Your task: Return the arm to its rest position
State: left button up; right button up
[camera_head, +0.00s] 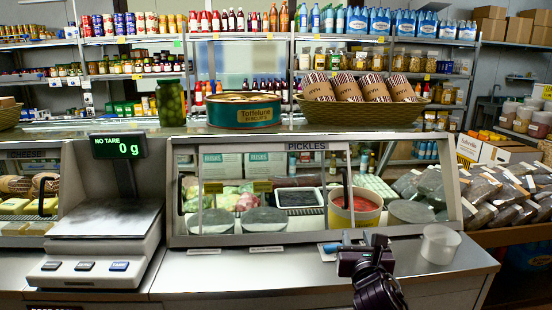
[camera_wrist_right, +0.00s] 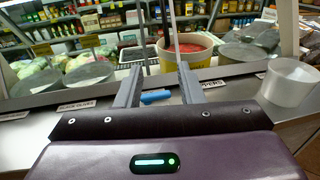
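My right gripper (camera_head: 362,241) is above the counter (camera_head: 220,271) in front of the pickles display case, at the lower right of the head view. In the right wrist view its two grey fingers (camera_wrist_right: 160,86) stand apart. Nothing shows held between them; a small blue item (camera_wrist_right: 155,97) appears beyond them, by the case front. A blue and white item (camera_head: 329,248) lies left of the gripper in the head view. My left arm and gripper are not in view.
A clear round container (camera_head: 439,244) stands on the counter just right of the gripper. The glass-fronted case holds a red-filled tub (camera_head: 355,209) and several lids. A scale (camera_head: 105,235) reading 0 g stands at left. The counter between scale and gripper is mostly clear.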

jog(key=s+a+f+m+g+y, duration=0.2)
jog(key=s+a+f+m+g, duration=0.45)
jog(key=s+f+m, duration=0.6)
jog(key=s+d+f+m+g, duration=0.4)
jog(key=s+m, duration=0.6)
jog(key=s+d+f+m+g, duration=0.3)
jog(key=s+f+m, duration=0.1)
jog(key=s+m, duration=0.55)
notch_tip(320, 180, down, 26)
jog(key=s+f+m+g+p, duration=0.1)
jog(key=g+p, duration=0.1)
pick_arm(q)
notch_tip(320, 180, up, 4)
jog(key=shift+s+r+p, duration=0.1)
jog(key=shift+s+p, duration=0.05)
jog(key=shift+p, duration=0.95)
pick_arm(e)
jog(key=s+d+f, duration=0.2)
jog(key=s+f, duration=0.6)
jog(key=s, duration=0.2)
jog(key=s+d+f+g, duration=0.1)
jog(key=s+f, duration=0.8)
jog(key=s, duration=0.2)
jog(key=shift+d+f, duration=0.25)
jog(key=shift+d, duration=0.15)
